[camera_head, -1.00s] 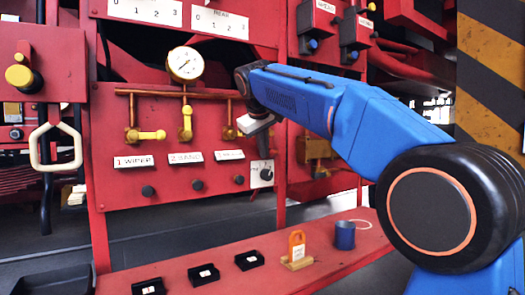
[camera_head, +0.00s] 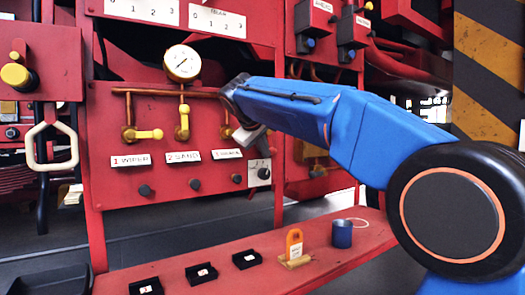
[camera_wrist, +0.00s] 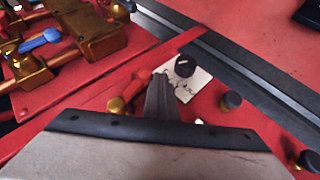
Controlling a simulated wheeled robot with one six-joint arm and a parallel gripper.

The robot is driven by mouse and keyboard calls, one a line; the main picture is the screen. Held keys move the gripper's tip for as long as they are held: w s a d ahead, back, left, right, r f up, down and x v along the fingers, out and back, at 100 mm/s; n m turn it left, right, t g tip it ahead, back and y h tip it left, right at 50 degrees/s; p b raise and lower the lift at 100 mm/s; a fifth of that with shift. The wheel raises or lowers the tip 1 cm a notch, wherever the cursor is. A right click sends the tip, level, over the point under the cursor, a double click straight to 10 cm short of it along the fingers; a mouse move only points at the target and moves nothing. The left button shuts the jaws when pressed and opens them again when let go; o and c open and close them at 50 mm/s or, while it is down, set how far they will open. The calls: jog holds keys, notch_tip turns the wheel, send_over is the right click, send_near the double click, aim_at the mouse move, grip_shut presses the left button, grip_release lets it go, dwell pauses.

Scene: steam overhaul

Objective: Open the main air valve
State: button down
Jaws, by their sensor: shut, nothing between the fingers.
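A copper pipe (camera_head: 150,91) runs across the red panel, with brass valves hanging from it. My gripper (camera_head: 264,147) is shut and empty, just right of that valve. In the wrist view its dark fingers (camera_wrist: 160,98) are beside a brass piece (camera_wrist: 118,105) with a red handle; touching or apart, I cannot tell.
A black rotary knob on a white plate (camera_head: 260,173) sits just below my gripper. Several black knobs (camera_head: 145,190) line the panel below the labels. A gauge (camera_head: 182,63) stands above the pipe. The red bench (camera_head: 225,282) holds black trays, an orange tag and a blue cup (camera_head: 342,234).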

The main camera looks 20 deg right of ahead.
jog(key=h, duration=0.1)
jog(key=d+n+t+h, duration=0.1)
jog(key=d+t+h, duration=0.1)
jog(key=shift+w+d+f+n+h, duration=0.2)
jog(key=shift+w+f+n+h, duration=0.1)
jog(key=shift+w, duration=0.1)
jog(key=shift+w+d+r+n+t+h, duration=0.25)
jog(key=shift+d+r+n+t+h, duration=0.2)
jog(key=shift+d+t+h, duration=0.3)
jog(key=shift+w+d+r+n+t+h, duration=0.2)
jog(key=shift+d+r+n+t+h, duration=0.35)
jog(key=shift+d, duration=0.3)
jog(key=shift+w+d+r+n+t+h, duration=0.3)
jog(key=shift+d+t+h, duration=0.2)
jog(key=shift+d+h, duration=0.25)
jog(key=shift+d+r, duration=0.1)
jog(key=shift+r, duration=0.05)
